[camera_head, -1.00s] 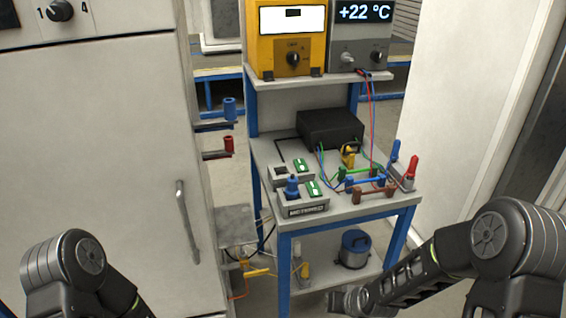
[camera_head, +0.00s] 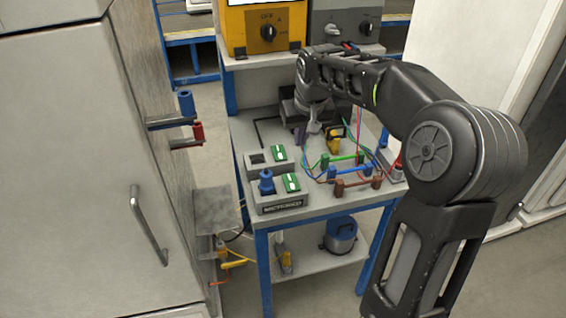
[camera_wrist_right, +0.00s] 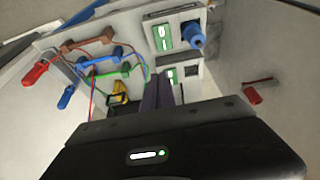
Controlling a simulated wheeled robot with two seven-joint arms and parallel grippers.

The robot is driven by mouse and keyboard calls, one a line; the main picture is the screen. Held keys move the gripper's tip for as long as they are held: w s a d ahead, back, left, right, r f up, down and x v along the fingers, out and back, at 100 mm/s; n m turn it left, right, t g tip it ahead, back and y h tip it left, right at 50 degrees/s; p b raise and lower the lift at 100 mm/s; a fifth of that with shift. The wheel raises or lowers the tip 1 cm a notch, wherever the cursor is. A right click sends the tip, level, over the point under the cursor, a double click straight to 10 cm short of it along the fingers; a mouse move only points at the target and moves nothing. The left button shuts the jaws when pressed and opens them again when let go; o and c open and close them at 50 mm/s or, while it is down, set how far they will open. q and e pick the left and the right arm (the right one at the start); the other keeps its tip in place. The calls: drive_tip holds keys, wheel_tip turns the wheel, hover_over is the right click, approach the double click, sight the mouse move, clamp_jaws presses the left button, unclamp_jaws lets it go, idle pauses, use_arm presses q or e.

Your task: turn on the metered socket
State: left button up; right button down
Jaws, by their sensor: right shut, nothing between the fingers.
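The metered socket (camera_head: 281,207) is a grey box with a dark label at the front left of the bench's work surface. A blue plug (camera_head: 266,181) stands in it, beside a green rocker switch (camera_head: 291,182). In the right wrist view the blue plug (camera_wrist_right: 194,38) and green switch (camera_wrist_right: 163,37) show at the top. My right gripper (camera_head: 301,136) is shut and empty, behind and right of the metered socket, near the second socket. In the right wrist view its fingertips (camera_wrist_right: 158,84) are apart from the metered switch. My left gripper is out of view.
A similar second socket (camera_head: 254,160), without a plug, has its own green switch (camera_head: 279,153) behind the metered one. Coloured cables and bridge connectors (camera_head: 350,172) crowd the right of the bench. A black box (camera_head: 289,109) is partly hidden by my arm. A white cabinet (camera_head: 80,160) stands left.

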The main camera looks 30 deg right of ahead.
sight(295, 175)
drive_tip(key=shift+f, duration=0.2)
drive_tip(key=x, duration=0.4)
drive_tip(key=p+x, duration=0.1)
drive_tip(key=x, duration=0.4)
drive_tip(key=s+p+x, duration=0.1)
drive_tip(key=x, duration=0.3)
drive_tip(key=shift+w+a+f, duration=0.15)
drive_tip(key=shift+w+f, duration=0.05)
drive_tip(key=shift+f, duration=0.3)
drive_tip(key=shift+w+f+g, duration=0.15)
drive_tip(key=shift+g, duration=0.15)
drive_tip(key=shift+f, duration=0.25)
drive_tip(key=shift+r, duration=0.15)
drive_tip(key=shift+s+a+r+p, duration=0.1)
drive_tip(key=shift+s+p, duration=0.1)
drive_tip(key=shift+s, duration=0.15)
drive_tip(key=shift+s+a+r+p, duration=0.1)
drive_tip(key=shift+s+r+p, duration=0.1)
drive_tip(key=shift+s, duration=0.15)
